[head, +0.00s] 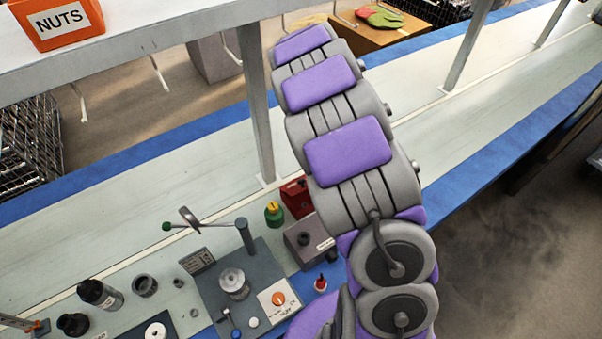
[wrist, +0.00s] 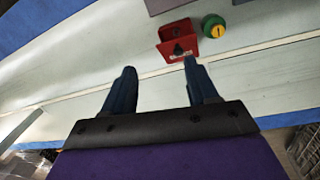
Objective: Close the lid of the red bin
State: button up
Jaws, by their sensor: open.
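The small red bin (wrist: 172,33) stands on the pale bench in the upper middle of the wrist view. A dark object shows at its opening, and a small label is on its near side. The lid's exact angle is hard to make out. In the head view the red bin (head: 294,196) shows beside my arm, which partly covers it. My gripper (wrist: 159,66) is open and empty in the wrist view. Its right fingertip appears close to the bin's labelled side; contact cannot be told. My gripper is hidden behind my arm in the head view.
A green pot with a yellow top (head: 274,214) stands beside the bin. A grey box (head: 308,244) and a dark fixture plate (head: 215,290) with a post and rod are nearer. An orange NUTS bin (head: 58,22) sits on the upper shelf. Bench at right is clear.

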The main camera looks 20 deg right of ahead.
jog(key=n+y+p, duration=0.1)
jog(key=n+p, duration=0.1)
send_over(301, 180)
notch_tip(301, 180, down, 8)
jog(key=shift+t, duration=0.3)
notch_tip(301, 180, down, 18)
jog(key=b, duration=0.3)
jog(key=shift+w+d, duration=0.1)
jog(key=shift+w, duration=0.05)
jog(key=shift+c, duration=0.2)
jog(key=shift+r, duration=0.1)
grip_shut()
